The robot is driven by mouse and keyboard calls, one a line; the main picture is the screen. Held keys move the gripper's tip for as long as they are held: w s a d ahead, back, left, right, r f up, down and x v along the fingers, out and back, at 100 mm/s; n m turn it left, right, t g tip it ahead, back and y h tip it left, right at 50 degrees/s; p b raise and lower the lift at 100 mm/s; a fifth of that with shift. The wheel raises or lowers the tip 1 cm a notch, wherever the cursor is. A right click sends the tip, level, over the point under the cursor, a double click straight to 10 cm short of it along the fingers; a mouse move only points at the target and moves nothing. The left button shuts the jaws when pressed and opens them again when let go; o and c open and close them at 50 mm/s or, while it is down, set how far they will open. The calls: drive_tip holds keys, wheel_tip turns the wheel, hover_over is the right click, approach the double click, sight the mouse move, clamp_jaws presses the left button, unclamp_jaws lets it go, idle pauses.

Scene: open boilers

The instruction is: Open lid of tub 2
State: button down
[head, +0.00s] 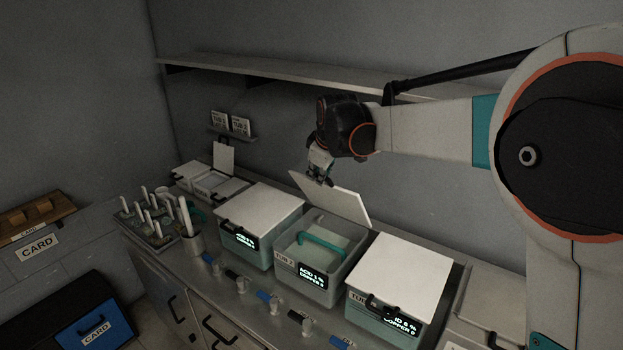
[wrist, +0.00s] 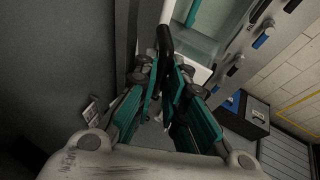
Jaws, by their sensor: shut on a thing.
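Tub 2 (head: 285,262) is the middle tub on the bench, with a lit display reading acid and copper. Its white lid (head: 335,200) is raised and tilted back, so the inside shows pale liquid and a teal handle (head: 322,245). My gripper (head: 320,177) is at the raised lid's upper left edge. In the wrist view my gripper (wrist: 162,72) is shut on a black lid handle (wrist: 165,40) between teal fingers. The exact finger contact is partly hidden.
Closed white-lidded tubs stand left (head: 260,208) and right (head: 400,275) of tub 2. A wall shelf (head: 270,68) runs behind and above the lid. A holder with several upright tools (head: 150,225) stands at left. Several blue and black valve handles (head: 270,300) line the bench front.

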drive_tip(key=w+d+r+g+y+p, duration=0.1)
drive_tip(key=w+d+r+g+p, duration=0.1)
drive_tip(key=w, duration=0.6)
drive_tip(key=shift+w+d+r+m+p, duration=0.3)
drive_tip(key=shift+d+r+p, duration=0.5)
drive_tip(key=shift+d, duration=0.7)
drive_tip(key=shift+r, duration=0.15)
drive_tip(key=c, duration=1.7)
unclamp_jaws()
drive_tip(key=shift+o, duration=0.2)
drive_tip(key=v, duration=1.2)
drive_tip(key=shift+c, duration=0.5)
